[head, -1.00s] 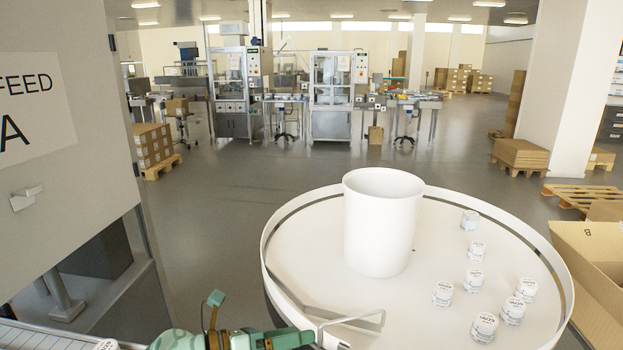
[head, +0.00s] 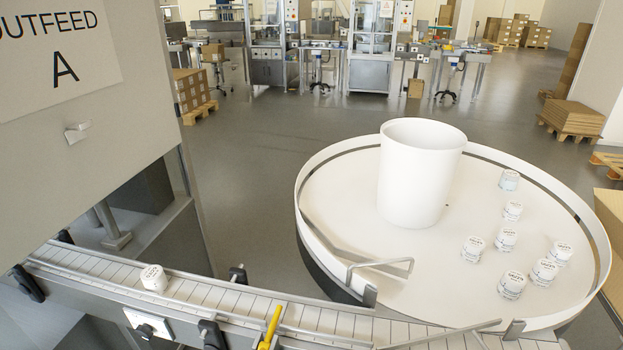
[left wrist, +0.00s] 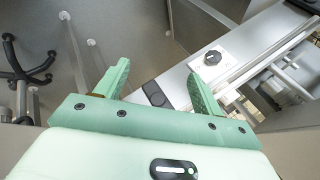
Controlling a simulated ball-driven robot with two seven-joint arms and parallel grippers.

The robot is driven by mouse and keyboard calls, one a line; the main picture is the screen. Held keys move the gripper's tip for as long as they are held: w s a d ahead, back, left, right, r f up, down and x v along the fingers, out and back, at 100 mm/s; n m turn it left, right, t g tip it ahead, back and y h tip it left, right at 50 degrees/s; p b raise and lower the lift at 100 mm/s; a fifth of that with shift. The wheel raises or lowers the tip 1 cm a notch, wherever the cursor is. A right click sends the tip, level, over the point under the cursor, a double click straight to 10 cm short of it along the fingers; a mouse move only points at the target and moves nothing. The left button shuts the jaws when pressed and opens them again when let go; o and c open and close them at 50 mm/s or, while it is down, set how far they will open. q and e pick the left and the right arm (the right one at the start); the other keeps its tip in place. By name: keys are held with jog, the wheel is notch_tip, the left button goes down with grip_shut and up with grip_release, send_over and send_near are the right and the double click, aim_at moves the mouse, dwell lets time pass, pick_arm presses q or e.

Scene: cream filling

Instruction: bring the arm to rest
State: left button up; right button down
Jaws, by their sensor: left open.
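My left gripper (left wrist: 158,88) shows in the left wrist view with its two green fingers spread apart and nothing between them. Past the fingers are grey metal panels and the side of a conveyor frame. Neither gripper shows in the head view now. My right gripper is out of sight.
A conveyor (head: 212,294) crosses the front, carrying one white jar (head: 154,278). A round white turntable (head: 340,195) at the right holds a white drum (head: 421,175) and several jars (head: 505,239). An outfeed cabinet (head: 120,130) stands at the left. Open floor lies behind.

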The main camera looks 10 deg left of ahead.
pick_arm(q)
jog(key=s+d+f+g+h, duration=0.2)
jog(key=s+f, duration=0.1)
jog(key=f, duration=1)
jog(key=s+d+f+g+h, duration=0.15)
jog(key=s+f, duration=0.25)
jog(key=f, duration=0.9)
jog(key=s+f+n+g, duration=0.1)
jog(key=s+f, duration=0.5)
jog(key=s, duration=0.2)
jog(key=s+f+n+g, duration=0.1)
jog(key=s+f+n, duration=0.1)
jog(key=s+f, duration=0.4)
jog(key=s, duration=0.3)
jog(key=shift+s+d+n+h, duration=0.15)
jog(key=shift+s+n+h, duration=0.1)
jog(key=shift+n+h, duration=0.1)
